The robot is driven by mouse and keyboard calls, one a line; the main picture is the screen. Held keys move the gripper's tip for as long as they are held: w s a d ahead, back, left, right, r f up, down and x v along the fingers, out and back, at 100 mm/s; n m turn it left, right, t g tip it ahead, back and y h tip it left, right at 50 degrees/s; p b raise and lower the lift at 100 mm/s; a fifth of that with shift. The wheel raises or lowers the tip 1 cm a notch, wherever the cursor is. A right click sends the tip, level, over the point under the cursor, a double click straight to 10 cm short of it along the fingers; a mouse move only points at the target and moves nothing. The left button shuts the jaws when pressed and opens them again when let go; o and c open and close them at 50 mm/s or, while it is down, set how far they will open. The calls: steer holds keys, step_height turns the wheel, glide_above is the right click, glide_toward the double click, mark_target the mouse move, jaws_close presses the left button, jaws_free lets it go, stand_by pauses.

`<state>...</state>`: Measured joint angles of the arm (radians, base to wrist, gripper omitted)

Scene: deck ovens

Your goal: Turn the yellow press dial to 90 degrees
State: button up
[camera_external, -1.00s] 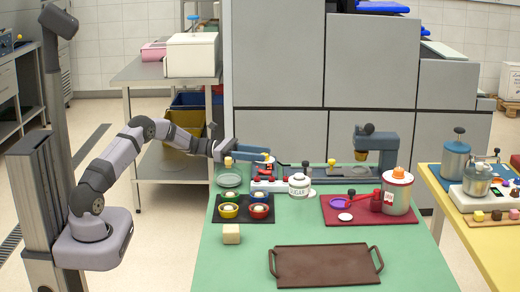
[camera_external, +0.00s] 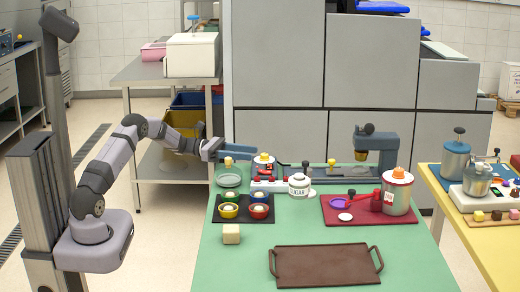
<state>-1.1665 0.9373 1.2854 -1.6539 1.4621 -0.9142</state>
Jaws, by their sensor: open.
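Several small yellow parts stand along the back of the green table, and I cannot tell for sure which is the press dial. A yellow knob (camera_external: 264,157) tops a low round piece at the back left. My gripper (camera_external: 248,156) is just left of it, with blue fingers pointing right; it is open and looks empty. Another small yellow piece (camera_external: 331,162) stands on the dark strip. Dial angles are too small to read.
A dark mat with colored bowls (camera_external: 229,210) is front left, and a red mat (camera_external: 365,217) with a canister is right. A brown tray (camera_external: 325,265) lies in front.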

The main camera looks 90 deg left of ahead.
mark_target(264, 155)
steer(key=shift+x, duration=3.35)
steer(key=c, duration=1)
